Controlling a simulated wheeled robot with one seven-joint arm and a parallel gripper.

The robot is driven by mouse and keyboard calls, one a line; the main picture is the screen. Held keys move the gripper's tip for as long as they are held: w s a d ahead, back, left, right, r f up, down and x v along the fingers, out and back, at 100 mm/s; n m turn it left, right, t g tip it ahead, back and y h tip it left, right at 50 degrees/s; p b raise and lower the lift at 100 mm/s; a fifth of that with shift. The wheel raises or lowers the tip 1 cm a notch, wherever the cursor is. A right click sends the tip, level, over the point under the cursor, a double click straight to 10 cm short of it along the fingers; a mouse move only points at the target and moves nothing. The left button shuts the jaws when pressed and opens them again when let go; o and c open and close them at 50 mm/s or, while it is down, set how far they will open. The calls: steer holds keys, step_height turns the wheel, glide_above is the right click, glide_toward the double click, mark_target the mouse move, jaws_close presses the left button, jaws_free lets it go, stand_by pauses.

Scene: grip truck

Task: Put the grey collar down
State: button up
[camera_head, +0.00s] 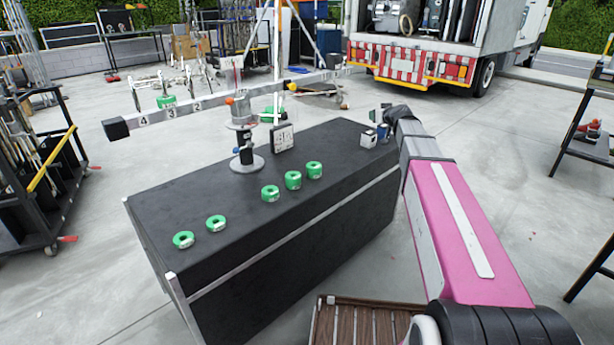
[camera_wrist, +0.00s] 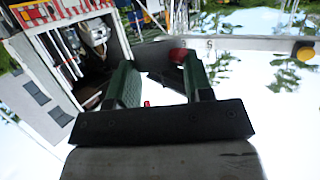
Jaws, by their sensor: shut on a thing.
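My gripper (camera_head: 380,111) is above the right end of the black case (camera_head: 200,203), its fingers pointing left. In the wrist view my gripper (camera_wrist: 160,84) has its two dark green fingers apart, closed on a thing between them. A dark grey piece with a red part, seemingly the grey collar (camera_wrist: 166,79), shows there; its outline is unclear against the bright background. The numbered grey beam (camera_head: 190,109) lies across an upright stand on the case, with a black block at its left end. It also shows in the wrist view (camera_wrist: 250,45).
Several green rings (camera_head: 293,180) lie along the front of the case top. A square number plate (camera_head: 282,138) stands by the stand. A small pale box (camera_head: 368,139) sits near my gripper. A truck (camera_head: 420,60) is behind. The left case top has free room.

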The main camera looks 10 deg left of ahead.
steer(key=w+a+f+n+g+y, duration=0.65)
steer(key=a+f+n+g, duration=0.2)
steer(key=a, duration=0.25)
steer(key=n, duration=0.1)
glide_above(338, 166)
steer(key=s+a, duration=0.8)
steer(key=shift+s+r+g+h, duration=0.2)
steer(key=shift+r+g+h, duration=0.1)
steer(key=shift+g, duration=0.15)
steer(key=w+d+f, duration=0.3)
steer(key=w+d, duration=0.1)
steer(key=w+d+f, duration=0.3)
steer(key=w+f, duration=0.1)
steer(key=shift+w+d, duration=0.1)
steer(key=shift+d, duration=0.3)
steer(key=shift+f, duration=2)
steer(key=shift+f, duration=0.15)
steer(key=o, duration=0.9)
steer(key=shift+o, duration=0.2)
